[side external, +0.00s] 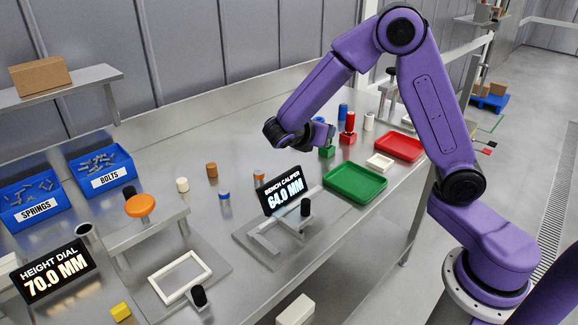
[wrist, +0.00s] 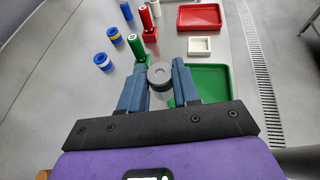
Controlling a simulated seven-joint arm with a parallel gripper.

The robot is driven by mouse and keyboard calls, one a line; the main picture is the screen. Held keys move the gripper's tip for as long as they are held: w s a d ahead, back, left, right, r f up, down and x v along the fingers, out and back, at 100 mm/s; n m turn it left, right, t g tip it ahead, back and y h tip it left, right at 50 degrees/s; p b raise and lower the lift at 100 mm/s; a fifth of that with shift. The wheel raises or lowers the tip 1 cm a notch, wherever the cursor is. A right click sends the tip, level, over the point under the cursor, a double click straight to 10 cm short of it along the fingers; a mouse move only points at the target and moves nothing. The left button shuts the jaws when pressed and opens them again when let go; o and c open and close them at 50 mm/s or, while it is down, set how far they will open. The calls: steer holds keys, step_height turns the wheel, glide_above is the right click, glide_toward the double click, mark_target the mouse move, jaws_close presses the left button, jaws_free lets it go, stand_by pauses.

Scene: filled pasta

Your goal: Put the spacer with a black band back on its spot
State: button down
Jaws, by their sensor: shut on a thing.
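In the side external view my gripper (side external: 296,145) hangs above the bench behind the bench caliper display, and the held piece cannot be made out there. In the wrist view it appears close to the left edge of the green tray (wrist: 205,82). I cannot tell which place is the spacer's spot.
A green block (side external: 327,152) and a red block (side external: 348,138) with upright cylinders stand near my gripper. The red tray (side external: 400,148) and a small white tray (side external: 380,163) lie to the right. The bench caliper (side external: 282,192) reads 64.0 MM. Blue-banded pieces (wrist: 102,62) stand to the left.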

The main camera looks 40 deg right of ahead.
steer(key=w+f, duration=0.4)
steer(key=w+d+f, duration=0.1)
steer(key=w+f, duration=0.2)
steer(key=w, duration=0.2)
steer(key=w+f, duration=0.4)
steer(key=shift+w+d+f, duration=0.3)
steer(key=shift+w+f, duration=0.05)
steer(key=shift+f, duration=0.65)
steer(key=shift+f, duration=0.6)
steer(key=c, duration=0.8)
jaws_free()
steer(key=shift+r, duration=0.1)
